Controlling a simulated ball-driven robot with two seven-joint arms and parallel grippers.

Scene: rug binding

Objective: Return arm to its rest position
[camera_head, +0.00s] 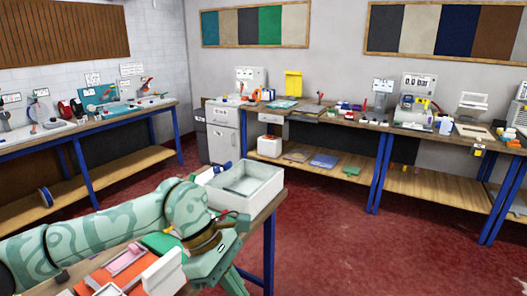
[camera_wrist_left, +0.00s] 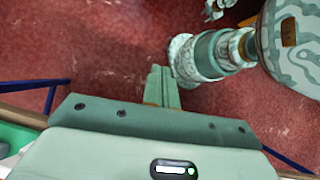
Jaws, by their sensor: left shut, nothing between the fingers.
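My left arm (camera_head: 100,232) comes in from the left in the head view, mint green with a swirl pattern. It reaches over the near bench, and its gripper (camera_head: 222,268) is beside the bench's right end. In the left wrist view the two fingers of the left gripper (camera_wrist_left: 162,72) lie together, shut and empty, with red floor beyond them. Parts of my own body show at the upper right of that view. My right gripper cannot be made out in either view.
A white open bin (camera_head: 262,190) stands on the near bench, close beyond my left wrist. Orange, pink and white items (camera_head: 125,262) lie on the bench under my forearm. Benches with tools line the walls. The red floor (camera_head: 340,245) at right is clear.

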